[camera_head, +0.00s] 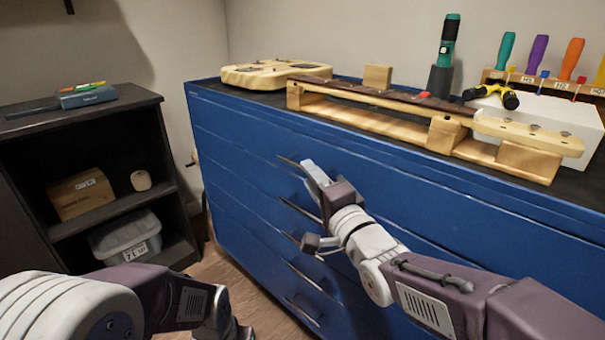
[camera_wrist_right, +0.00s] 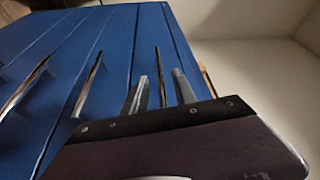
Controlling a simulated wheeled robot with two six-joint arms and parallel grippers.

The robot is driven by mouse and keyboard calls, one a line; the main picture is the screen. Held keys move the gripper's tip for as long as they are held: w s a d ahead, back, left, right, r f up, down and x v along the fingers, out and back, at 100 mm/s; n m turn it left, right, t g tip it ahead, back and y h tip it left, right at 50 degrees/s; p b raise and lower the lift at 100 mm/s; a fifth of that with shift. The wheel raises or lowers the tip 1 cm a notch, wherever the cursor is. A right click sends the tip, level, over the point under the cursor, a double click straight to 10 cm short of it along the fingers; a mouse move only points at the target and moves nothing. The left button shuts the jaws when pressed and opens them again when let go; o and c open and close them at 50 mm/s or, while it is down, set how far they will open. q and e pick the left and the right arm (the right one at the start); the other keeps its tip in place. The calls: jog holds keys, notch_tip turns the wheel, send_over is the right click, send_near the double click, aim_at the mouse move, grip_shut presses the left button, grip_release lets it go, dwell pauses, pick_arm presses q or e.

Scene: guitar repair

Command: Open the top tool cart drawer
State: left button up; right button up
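The blue tool cart (camera_head: 390,205) stands ahead with several drawers, each with a long metal bar handle. The top drawer (camera_head: 235,132) looks flush with the cart front. Its handle (camera_head: 288,161) is partly hidden by my right gripper (camera_head: 308,172). In the right wrist view, the top handle (camera_wrist_right: 159,65) runs between the two fingers of my right gripper (camera_wrist_right: 160,90). The fingers are apart, with a visible gap on both sides of the bar. My left arm is at the lower left of the head view; its fingers do not show.
A guitar neck (camera_head: 385,97) on wooden supports, a guitar body (camera_head: 270,73) and screwdrivers (camera_head: 538,52) are on the cart top. A dark shelf (camera_head: 85,130) with boxes stands at the left. The lower handles (camera_head: 300,210) stick out below my right gripper.

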jog(key=b+x, duration=0.1)
jog(key=x, duration=0.3)
jog(key=shift+w, duration=0.15)
grip_shut()
dwell(1.2)
